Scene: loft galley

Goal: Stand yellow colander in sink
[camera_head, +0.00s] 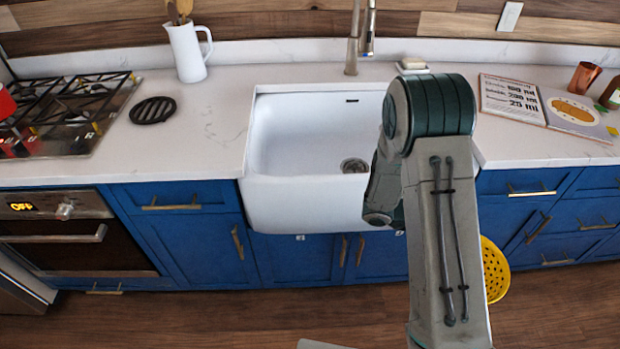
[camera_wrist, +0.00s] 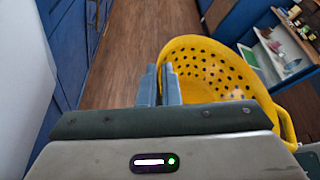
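The yellow colander (camera_wrist: 210,70) fills the right of the wrist view, its holed inner side showing. My gripper (camera_wrist: 162,84) has its two fingers close together on the colander's rim, at the rim's left side. In the head view part of the colander (camera_head: 495,270) shows past the right side of my arm, in front of the blue cabinets and above the floor; the rest of it and my gripper are hidden behind the arm. The white sink (camera_head: 300,135) is set into the counter and its visible part is empty, with a drain at the bottom. My arm covers the sink's right side.
A tap (camera_head: 353,45) stands behind the sink, with a soap dish (camera_head: 412,67) to its right. A white jug (camera_head: 187,50), a black trivet (camera_head: 153,110) and a gas hob (camera_head: 60,112) are at left. An open book (camera_head: 545,105) and a copper cup (camera_head: 584,78) lie right.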

